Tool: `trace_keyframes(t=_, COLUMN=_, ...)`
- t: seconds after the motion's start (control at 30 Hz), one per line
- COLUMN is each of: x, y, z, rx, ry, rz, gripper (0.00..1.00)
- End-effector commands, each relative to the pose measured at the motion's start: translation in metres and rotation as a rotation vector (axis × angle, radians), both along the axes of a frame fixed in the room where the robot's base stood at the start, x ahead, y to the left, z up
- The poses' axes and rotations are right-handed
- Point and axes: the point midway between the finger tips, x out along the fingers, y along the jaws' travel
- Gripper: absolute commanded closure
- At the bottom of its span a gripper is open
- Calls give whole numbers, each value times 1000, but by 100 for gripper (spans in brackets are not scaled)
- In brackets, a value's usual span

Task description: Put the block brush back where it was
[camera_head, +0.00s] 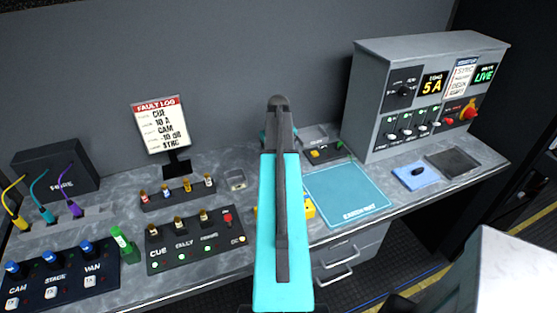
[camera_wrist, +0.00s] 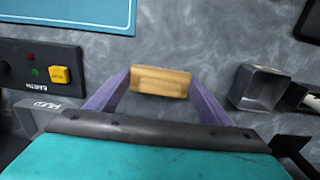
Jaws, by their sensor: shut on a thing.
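The block brush (camera_wrist: 160,82) shows in the wrist view as a small tan block between the purple fingers of my gripper (camera_wrist: 155,90). My gripper is shut on it. Grey worktop shows around the brush; I cannot tell whether it touches the surface or hangs just above it. In the head view my turquoise arm stands in front, so the gripper's fingers and the brush are hidden there. The blue earth mat (camera_head: 345,193) lies just right of the arm; its edge shows at the top left of the wrist view (camera_wrist: 70,12).
A black box with a yellow button (camera_wrist: 60,75) is left of the brush, and a grey open-topped holder (camera_wrist: 258,87) is right. A grey control cabinet (camera_head: 420,95) stands at the back right. A blue cloth (camera_head: 414,177) and dark tray (camera_head: 452,162) lie right. Switch panels (camera_head: 195,240) fill the left.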

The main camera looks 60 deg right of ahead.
Motion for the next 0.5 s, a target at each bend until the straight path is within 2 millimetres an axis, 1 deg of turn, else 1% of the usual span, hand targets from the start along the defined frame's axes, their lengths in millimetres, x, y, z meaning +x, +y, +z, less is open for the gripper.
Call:
trace_keyframes(t=0.47, x=0, y=0, z=-5, rx=0, ry=0, rz=1, gripper=47)
trace_keyframes(t=0.5, x=1, y=0, z=-5, rx=0, ry=0, rz=1, gripper=23)
